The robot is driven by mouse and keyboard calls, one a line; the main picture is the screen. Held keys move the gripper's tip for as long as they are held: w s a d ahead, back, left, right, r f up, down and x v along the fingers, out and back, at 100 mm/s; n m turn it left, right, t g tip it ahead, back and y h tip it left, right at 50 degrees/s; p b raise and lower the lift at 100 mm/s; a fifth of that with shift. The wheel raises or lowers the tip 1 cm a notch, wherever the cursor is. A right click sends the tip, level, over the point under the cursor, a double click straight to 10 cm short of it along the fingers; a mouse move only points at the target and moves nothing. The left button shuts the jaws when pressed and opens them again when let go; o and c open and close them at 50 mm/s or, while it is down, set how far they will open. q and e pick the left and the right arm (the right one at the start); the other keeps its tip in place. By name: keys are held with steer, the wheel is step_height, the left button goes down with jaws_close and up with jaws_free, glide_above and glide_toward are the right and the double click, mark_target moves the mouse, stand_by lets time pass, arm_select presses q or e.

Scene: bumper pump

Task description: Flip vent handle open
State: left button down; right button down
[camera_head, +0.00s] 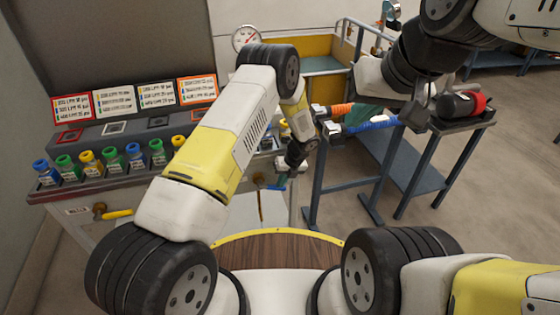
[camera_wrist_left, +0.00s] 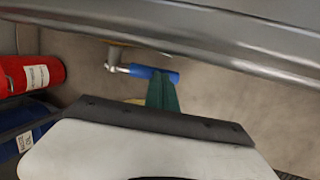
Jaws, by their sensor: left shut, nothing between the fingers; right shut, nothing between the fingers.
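A blue lever handle (camera_wrist_left: 155,74) on a metal fitting shows in the left wrist view, below a grey bar-like edge. It lies roughly sideways in the picture. My left gripper (camera_wrist_left: 163,92) shows its shut green fingers reaching up to the handle's near side. They overlap it in the picture; I cannot tell whether they touch. In the head view the left gripper (camera_head: 283,182) is low at the bench's right front, partly hidden by my arm. My right gripper (camera_head: 362,113) is shut at the right, near the orange and blue hand tools. I cannot read any vent label.
A yellow handle (camera_head: 117,214) sits on the bench front at left. Several capped bottles (camera_head: 90,160) stand on the bench. A red cylinder (camera_wrist_left: 28,74) and a blue cylinder (camera_wrist_left: 24,130) lie left in the wrist view. A side table (camera_head: 465,120) stands at right.

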arm_select(q)
steer(key=shift+f, duration=1.1)
steer(key=d+r, duration=0.9)
steer(key=r, duration=0.1)
steer(key=shift+s+r, duration=0.2)
steer(key=shift+r, duration=0.1)
